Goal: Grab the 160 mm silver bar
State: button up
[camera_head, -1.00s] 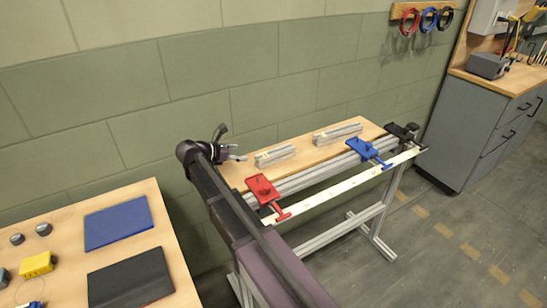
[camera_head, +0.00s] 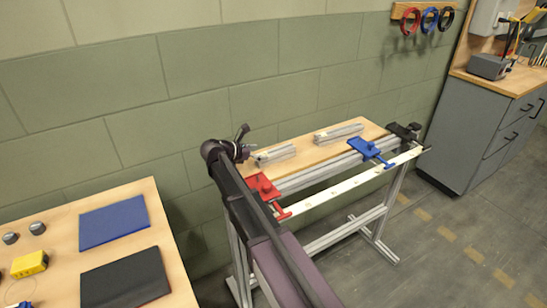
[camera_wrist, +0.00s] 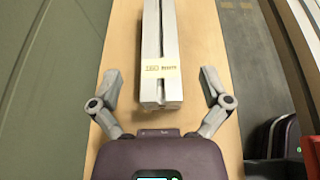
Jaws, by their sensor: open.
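A silver bar (camera_head: 275,155) lies on the wooden bench top, on the left part of it. In the wrist view this bar (camera_wrist: 150,35) runs lengthwise away from me, with a pale label near its close end; the small print seems to read 160. A second silver bar (camera_head: 338,133) lies farther right and looks longer. My gripper (camera_head: 248,143) is at the left end of the left bar. In the wrist view my gripper (camera_wrist: 159,82) is open, with one finger on each side of the bar's near end, apart from it.
A red clamp (camera_head: 262,188) and a blue clamp (camera_head: 369,150) sit on the rail along the bench's front edge, with a black one (camera_head: 403,131) beyond. The green wall (camera_head: 200,110) is close behind. A wooden table (camera_head: 75,230) stands at left.

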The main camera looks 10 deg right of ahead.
aim_at(272, 152)
jog(key=shift+b+x, duration=0.95)
jog(key=shift+x, duration=1.7)
jog(key=shift+s+r, duration=0.1)
jog(key=shift+r, duration=0.05)
jog(key=shift+c, duration=0.2)
grip_shut()
